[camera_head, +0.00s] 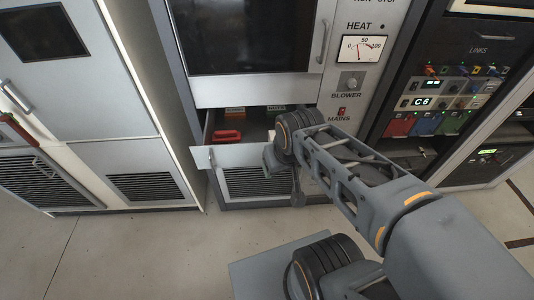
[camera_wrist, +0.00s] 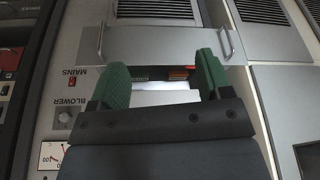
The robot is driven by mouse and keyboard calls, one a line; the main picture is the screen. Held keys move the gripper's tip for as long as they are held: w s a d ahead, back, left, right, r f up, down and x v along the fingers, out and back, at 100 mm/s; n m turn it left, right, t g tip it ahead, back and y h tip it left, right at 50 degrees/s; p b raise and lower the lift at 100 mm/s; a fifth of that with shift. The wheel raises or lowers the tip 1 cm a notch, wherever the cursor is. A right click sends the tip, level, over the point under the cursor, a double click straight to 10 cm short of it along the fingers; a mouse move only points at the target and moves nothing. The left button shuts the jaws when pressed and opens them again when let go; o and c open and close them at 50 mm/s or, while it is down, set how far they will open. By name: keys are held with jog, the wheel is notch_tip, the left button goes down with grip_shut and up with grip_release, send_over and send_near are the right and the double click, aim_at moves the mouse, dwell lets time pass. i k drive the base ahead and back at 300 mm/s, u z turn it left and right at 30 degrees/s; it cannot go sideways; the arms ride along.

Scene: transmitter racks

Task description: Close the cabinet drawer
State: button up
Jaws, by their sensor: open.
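The cabinet drawer is pulled out below a dark-windowed door. Its pale front panel (camera_head: 235,156) stands clear of the cabinet, and a handle (camera_head: 211,158) shows at its left end. The upturned wrist view shows the drawer front (camera_wrist: 165,45) with a handle at each side. A red item (camera_head: 228,136) lies inside the drawer. My gripper (camera_head: 269,158) is at the right part of the drawer front, partly hidden by my wrist. In the wrist view its green fingers (camera_wrist: 160,65) are spread, empty, and overlap the drawer's edge. I cannot tell whether they touch it.
A control panel with a meter (camera_head: 362,49) and a red mains switch (camera_head: 341,112) stands right of the drawer. A rack with coloured modules (camera_head: 430,122) is further right. A pale cabinet (camera_head: 90,100) stands at left. The floor (camera_head: 150,250) in front is clear.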

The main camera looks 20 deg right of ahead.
aim_at(255, 129)
jog(key=z, duration=2.8)
jog(key=k, duration=1.1)
jog(key=u, duration=2.55)
